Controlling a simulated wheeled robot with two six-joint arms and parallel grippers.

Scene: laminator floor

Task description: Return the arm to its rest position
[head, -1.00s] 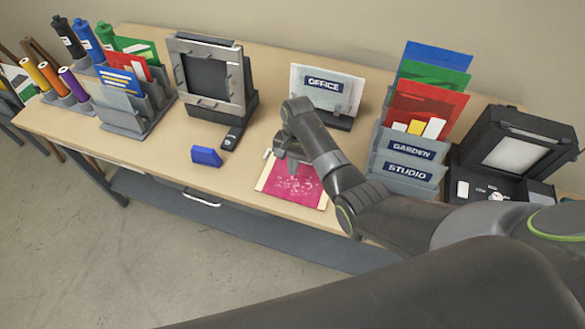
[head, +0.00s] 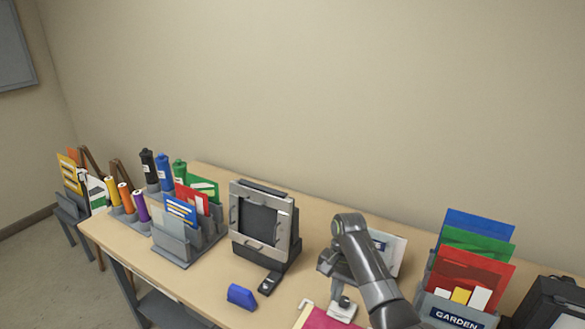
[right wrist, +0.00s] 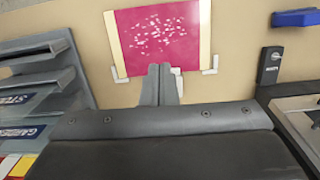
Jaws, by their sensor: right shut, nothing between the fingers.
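My right gripper (head: 341,308) is at the lower right of the head view, over the table near a magenta sheet (head: 325,320). In the right wrist view the shut fingers (right wrist: 161,84) are in front of the lower edge of the magenta sheet (right wrist: 158,38), with nothing between them. The sheet lies flat with a cream border and white specks. Whether the fingertips touch the table I cannot tell. My left gripper is not in view.
A blue block (head: 241,296) lies left of the sheet. A grey framed machine (head: 264,228) stands behind it. A folder rack (head: 456,316) is at the right, a dark machine (head: 555,303) beyond it. Bottles (head: 163,172) and a card holder (head: 176,247) stand at the left. The air above is clear.

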